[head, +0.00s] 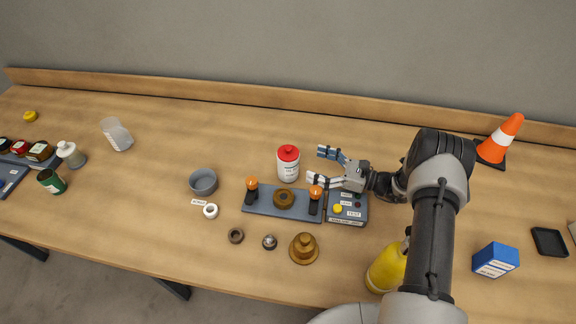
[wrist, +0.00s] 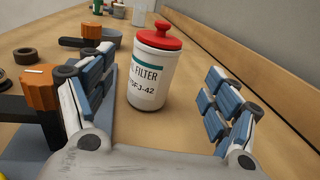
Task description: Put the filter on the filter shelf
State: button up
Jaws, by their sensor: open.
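The filter (head: 288,166) is a white canister with a red lid and a red knob, standing upright on the wooden bench behind a blue-grey plate. In the wrist view the filter (wrist: 151,82) shows its label and stands centred between the fingers, just beyond them. My gripper (head: 318,165) is open and empty, low over the bench to the right of the filter, fingers pointing at it. A gap shows between the filter and both fingers. I cannot make out a filter shelf in either view.
The plate (head: 262,205) carries two orange-topped clamps and a brown ring, beside a grey control box (head: 348,213). A grey bowl (head: 203,182) stands left of the filter. A yellow bottle (head: 386,270), blue box (head: 495,260) and traffic cone (head: 500,140) are right. The back-left bench is mostly clear.

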aim_at(288, 156)
jog(key=x, duration=0.4)
jog(key=shift+w+a, duration=0.15)
jog(key=shift+a, duration=0.25)
jog(key=b+x, duration=0.1)
jog(key=x, duration=0.4)
jog(key=shift+a, duration=0.2)
jog(key=shift+c, duration=0.2)
jog(key=c, duration=1.5)
jog(key=shift+r, duration=0.15)
jog(key=shift+c, duration=1.2)
